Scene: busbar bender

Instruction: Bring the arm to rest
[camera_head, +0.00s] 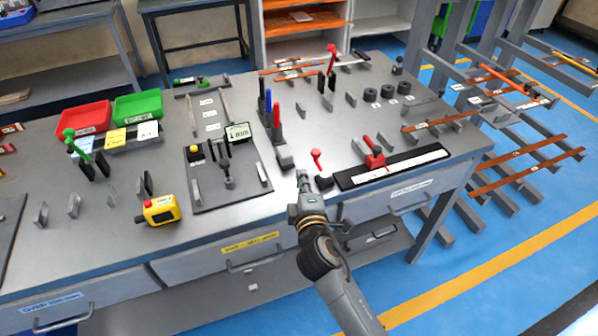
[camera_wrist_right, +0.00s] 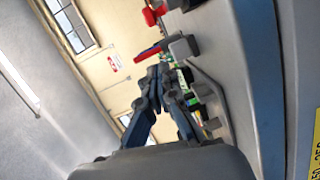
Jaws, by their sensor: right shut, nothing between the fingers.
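My right arm comes in from the bottom of the head view. Its gripper (camera_head: 302,176) is at the front edge of the grey workbench (camera_head: 240,208), just above or beside the edge. In the right wrist view the fingers (camera_wrist_right: 158,74) come together at the tips with nothing between them. I cannot tell from the pictures whether the gripper touches the bench. My left arm and left gripper are not in view.
A red-handled lever (camera_head: 316,157) and a red clamp (camera_head: 373,155) by a white scale (camera_head: 400,166) are near the gripper. A black bending plate (camera_head: 213,194) lies to the left, with a yellow button box (camera_head: 161,210).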

